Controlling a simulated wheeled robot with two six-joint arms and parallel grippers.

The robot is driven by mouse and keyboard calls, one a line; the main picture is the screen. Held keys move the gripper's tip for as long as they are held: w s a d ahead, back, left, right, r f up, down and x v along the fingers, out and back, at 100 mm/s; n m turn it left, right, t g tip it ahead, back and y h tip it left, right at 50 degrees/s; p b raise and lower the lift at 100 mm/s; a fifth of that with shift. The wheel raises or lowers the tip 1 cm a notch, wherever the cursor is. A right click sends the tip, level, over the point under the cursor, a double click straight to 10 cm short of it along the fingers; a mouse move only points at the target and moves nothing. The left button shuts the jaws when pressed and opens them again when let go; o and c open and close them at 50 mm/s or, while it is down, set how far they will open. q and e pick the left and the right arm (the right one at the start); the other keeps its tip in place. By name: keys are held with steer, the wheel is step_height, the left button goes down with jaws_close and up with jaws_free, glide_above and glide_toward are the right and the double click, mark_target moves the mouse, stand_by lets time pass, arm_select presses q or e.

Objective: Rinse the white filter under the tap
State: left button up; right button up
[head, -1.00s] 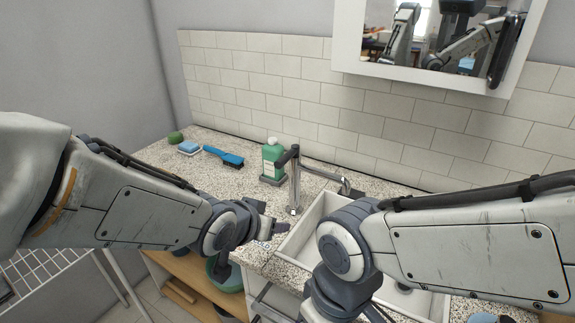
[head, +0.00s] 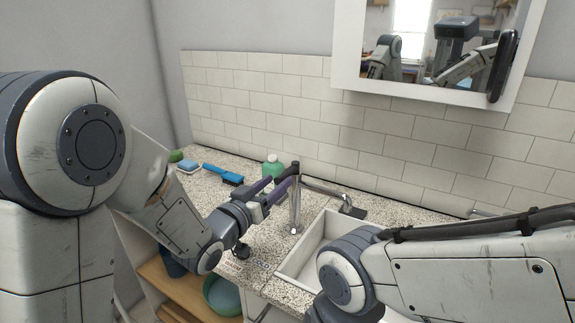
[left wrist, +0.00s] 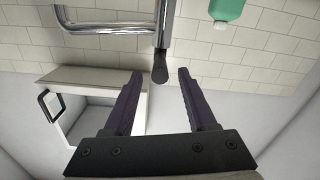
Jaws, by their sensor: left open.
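In the left wrist view the open fingers (left wrist: 160,75) are on either side of the lever's dark end (left wrist: 160,66). No contact is clear, and nothing is held. The tap's spout (left wrist: 110,29) also shows there. I do not see the white filter. My right arm covers part of the sink, and its gripper is out of view.
A green bottle (head: 273,167) stands close behind the tap. A blue brush (head: 223,174), a light-blue sponge (head: 188,166) and a green item (head: 176,156) lie farther left on the counter. A mirror cabinet (head: 343,70) hangs above. A wooden shelf (head: 180,285) lies below the counter.

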mark_target(288, 173)
arm_select(q)
steer(key=p+x, duration=0.1)
steer(key=x, duration=0.5)
steer(key=shift+w+d+f, duration=0.1)
jaws_close()
stand_by(1.3)
